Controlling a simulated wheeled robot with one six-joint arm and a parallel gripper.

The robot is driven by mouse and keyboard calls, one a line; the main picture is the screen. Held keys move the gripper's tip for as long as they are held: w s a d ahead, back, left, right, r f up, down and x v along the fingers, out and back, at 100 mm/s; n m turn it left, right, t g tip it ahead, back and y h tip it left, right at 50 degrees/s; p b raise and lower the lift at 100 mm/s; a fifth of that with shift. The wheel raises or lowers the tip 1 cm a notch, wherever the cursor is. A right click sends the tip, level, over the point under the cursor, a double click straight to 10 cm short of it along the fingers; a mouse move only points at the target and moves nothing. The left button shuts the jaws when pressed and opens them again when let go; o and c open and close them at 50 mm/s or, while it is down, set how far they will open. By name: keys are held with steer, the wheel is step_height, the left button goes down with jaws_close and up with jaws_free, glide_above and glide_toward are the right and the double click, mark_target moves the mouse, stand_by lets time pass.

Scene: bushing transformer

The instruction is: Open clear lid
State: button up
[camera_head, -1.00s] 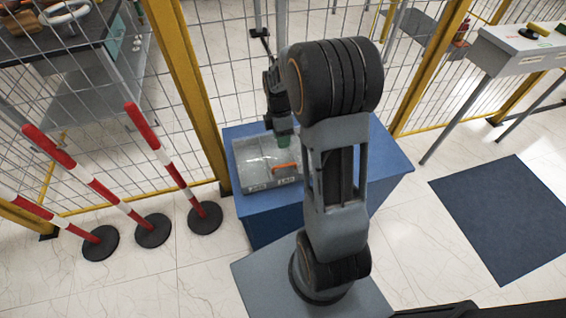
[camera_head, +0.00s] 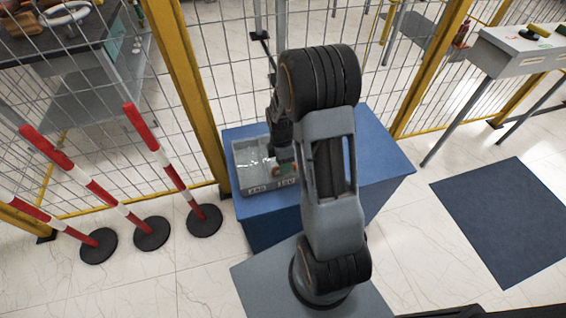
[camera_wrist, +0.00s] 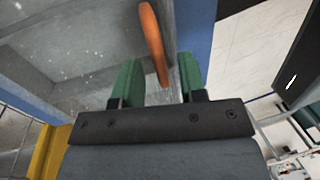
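A grey box with a clear lid (camera_head: 254,160) sits on the blue table in the head view, with labels on its front. The clear lid (camera_wrist: 70,75) also shows in the wrist view, see-through with pale specks. Its orange handle (camera_wrist: 153,42) is a curved bar. In the head view most of the handle is hidden by my gripper (camera_head: 283,165), which is low over the right side of the lid. In the wrist view my gripper (camera_wrist: 159,68) has two green fingers set apart, and the lower end of the handle lies between them. I see gaps on both sides; it is not clamped.
The blue table (camera_head: 375,165) has clear room to the right of the box. A wire fence with yellow posts (camera_head: 188,80) stands close behind. Red and white striped poles (camera_head: 165,160) stand on the floor at the left.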

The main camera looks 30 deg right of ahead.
steer(key=shift+c, duration=0.3)
jaws_close()
steer(key=shift+r, duration=0.15)
